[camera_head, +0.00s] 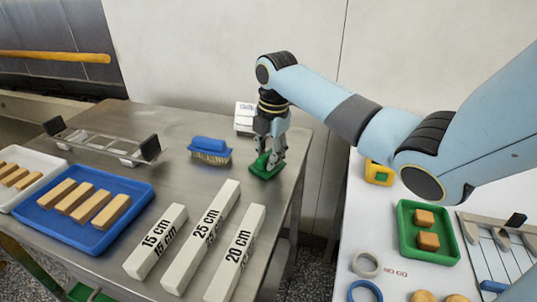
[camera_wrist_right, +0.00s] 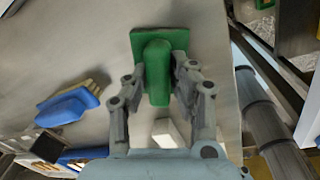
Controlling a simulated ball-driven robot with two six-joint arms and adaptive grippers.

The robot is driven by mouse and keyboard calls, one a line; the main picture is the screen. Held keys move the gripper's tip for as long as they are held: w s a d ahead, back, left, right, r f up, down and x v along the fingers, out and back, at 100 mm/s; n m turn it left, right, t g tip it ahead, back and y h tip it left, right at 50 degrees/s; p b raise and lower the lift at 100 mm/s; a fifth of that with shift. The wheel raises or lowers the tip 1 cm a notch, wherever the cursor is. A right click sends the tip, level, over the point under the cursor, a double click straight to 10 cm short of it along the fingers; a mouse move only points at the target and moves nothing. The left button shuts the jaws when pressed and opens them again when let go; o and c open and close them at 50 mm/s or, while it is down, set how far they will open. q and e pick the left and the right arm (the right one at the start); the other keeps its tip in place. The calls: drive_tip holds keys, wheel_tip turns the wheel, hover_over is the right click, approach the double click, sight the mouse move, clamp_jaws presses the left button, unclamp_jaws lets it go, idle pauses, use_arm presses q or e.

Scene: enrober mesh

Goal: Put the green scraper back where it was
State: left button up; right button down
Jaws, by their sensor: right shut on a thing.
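The green scraper (camera_head: 262,168) is at the back right of the steel table, low over or on its top; I cannot tell whether it touches. My right gripper (camera_head: 271,158) is shut on it from above. In the right wrist view, the scraper (camera_wrist_right: 146,45) shows a flat green plate with a raised grip, and the fingers of my right gripper (camera_wrist_right: 158,85) close on both sides of that grip. My left gripper is not in view.
A blue brush (camera_head: 210,150) lies left of the scraper, and a white labelled card (camera_head: 244,113) is behind. White length blocks (camera_head: 156,240) lie in front. A blue tray (camera_head: 137,190) with bars is at left. A white table (camera_head: 385,225) stands right, across a gap.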

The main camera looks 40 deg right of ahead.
drive_tip(key=shift+f, duration=0.1)
drive_tip(key=c, duration=1.1)
unclamp_jaws()
wheel_tip(320, 180, up, 12)
drive_tip(key=s, duration=0.1)
drive_tip(key=shift+s, duration=0.15)
